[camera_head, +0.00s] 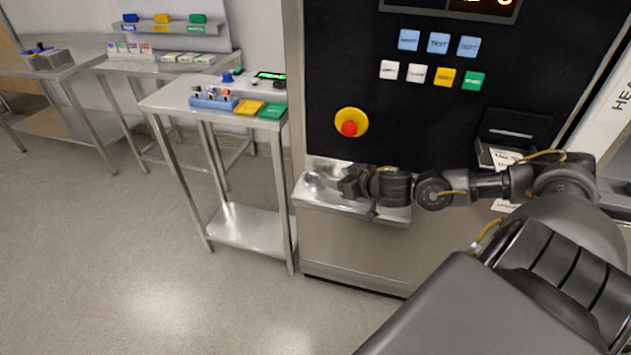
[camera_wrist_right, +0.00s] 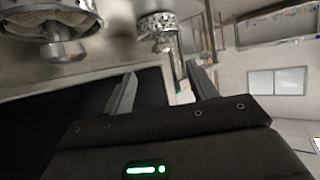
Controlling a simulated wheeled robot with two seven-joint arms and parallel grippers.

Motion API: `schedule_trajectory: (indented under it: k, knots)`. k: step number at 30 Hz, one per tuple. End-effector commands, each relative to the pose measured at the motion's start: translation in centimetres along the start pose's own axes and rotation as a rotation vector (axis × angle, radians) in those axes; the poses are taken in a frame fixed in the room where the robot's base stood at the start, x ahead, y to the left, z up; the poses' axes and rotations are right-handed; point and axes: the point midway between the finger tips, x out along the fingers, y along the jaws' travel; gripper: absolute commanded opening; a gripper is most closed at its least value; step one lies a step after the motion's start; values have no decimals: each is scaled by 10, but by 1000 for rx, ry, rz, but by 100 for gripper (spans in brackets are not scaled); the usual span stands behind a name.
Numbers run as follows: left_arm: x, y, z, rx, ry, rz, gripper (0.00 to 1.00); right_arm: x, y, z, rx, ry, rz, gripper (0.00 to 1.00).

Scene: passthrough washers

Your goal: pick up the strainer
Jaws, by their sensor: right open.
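A shiny metal strainer (camera_head: 314,181) sits at the left end of the steel ledge (camera_head: 385,213) on the front of the black-panelled machine. In the right wrist view, a perforated metal strainer with a stem (camera_wrist_right: 157,27) shows beyond the fingertips. A second, larger strainer-like round piece with a knob (camera_wrist_right: 66,38) is at the upper left there; I cannot tell whether one is a reflection. My right gripper (camera_head: 347,185) is over the ledge, just right of the strainer. In the wrist view its fingers (camera_wrist_right: 160,78) are apart with nothing between them. My left gripper is out of view.
The machine has a red and yellow stop button (camera_head: 350,123) above the ledge and coloured buttons higher up. A steel table (camera_head: 170,98) with blue, yellow and green trays stands to the left. More tables stand farther left. The floor (camera_head: 110,250) in front is clear.

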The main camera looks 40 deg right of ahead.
Motion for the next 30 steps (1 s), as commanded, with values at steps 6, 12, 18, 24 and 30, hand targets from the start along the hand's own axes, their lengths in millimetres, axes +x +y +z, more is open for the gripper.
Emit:
schedule_trajectory:
  k: [6,12,18,24,30]
  knots:
    - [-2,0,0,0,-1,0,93,32,0,-2,2,3,1,58]
    - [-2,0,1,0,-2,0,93,39,-1,-1,-1,-1,-1,58]
    - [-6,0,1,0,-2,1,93,54,-2,-6,2,3,-1,58]
    - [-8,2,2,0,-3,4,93,83,-2,-7,2,2,0,58]
    - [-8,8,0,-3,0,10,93,91,-2,-5,-1,-1,0,58]
